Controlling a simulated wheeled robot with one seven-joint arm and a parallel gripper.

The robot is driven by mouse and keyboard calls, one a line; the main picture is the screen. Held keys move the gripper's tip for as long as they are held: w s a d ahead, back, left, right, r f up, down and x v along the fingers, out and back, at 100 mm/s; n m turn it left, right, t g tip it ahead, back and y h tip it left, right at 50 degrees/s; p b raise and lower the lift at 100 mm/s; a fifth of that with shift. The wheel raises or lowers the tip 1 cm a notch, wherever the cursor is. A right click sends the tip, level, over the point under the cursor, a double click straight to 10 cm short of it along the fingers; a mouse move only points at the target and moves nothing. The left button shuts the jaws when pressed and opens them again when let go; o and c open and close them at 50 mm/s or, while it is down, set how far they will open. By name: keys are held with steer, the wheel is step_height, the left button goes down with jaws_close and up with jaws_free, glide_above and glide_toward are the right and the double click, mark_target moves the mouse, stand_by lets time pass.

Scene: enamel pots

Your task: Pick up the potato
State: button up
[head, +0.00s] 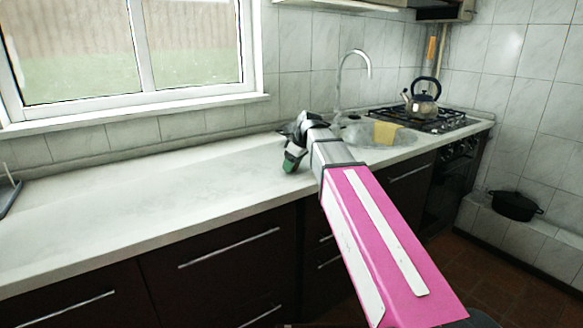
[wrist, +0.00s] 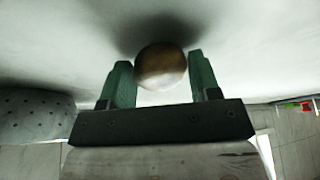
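A round brown potato (wrist: 161,66) sits between the two green fingers of my gripper (wrist: 162,75) in the wrist view. Both fingers stand close against its sides, with no clear gap, so my gripper looks shut on it. The pale counter surface lies right behind it, with a dark shadow around it; I cannot tell whether it still touches the counter. In the head view my gripper (head: 291,160) is low over the counter, left of the sink, and the potato is hidden there.
The sink with a yellow cloth (head: 386,132) and a tall tap (head: 341,75) is to the right. Beyond it a kettle (head: 422,103) stands on the gas hob. A black pot (head: 514,205) sits on a low tiled ledge.

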steer(key=c, duration=0.5)
steer(key=shift+o, duration=0.2)
steer(key=shift+r, duration=0.75)
step_height(320, 180, up, 3)
steer(key=shift+f, duration=0.2)
steer(key=s+a+r, duration=0.6)
steer(key=s+r, duration=0.1)
steer(key=s, duration=0.2)
steer(key=shift+s+a, duration=0.25)
steer(key=shift+s, duration=0.1)
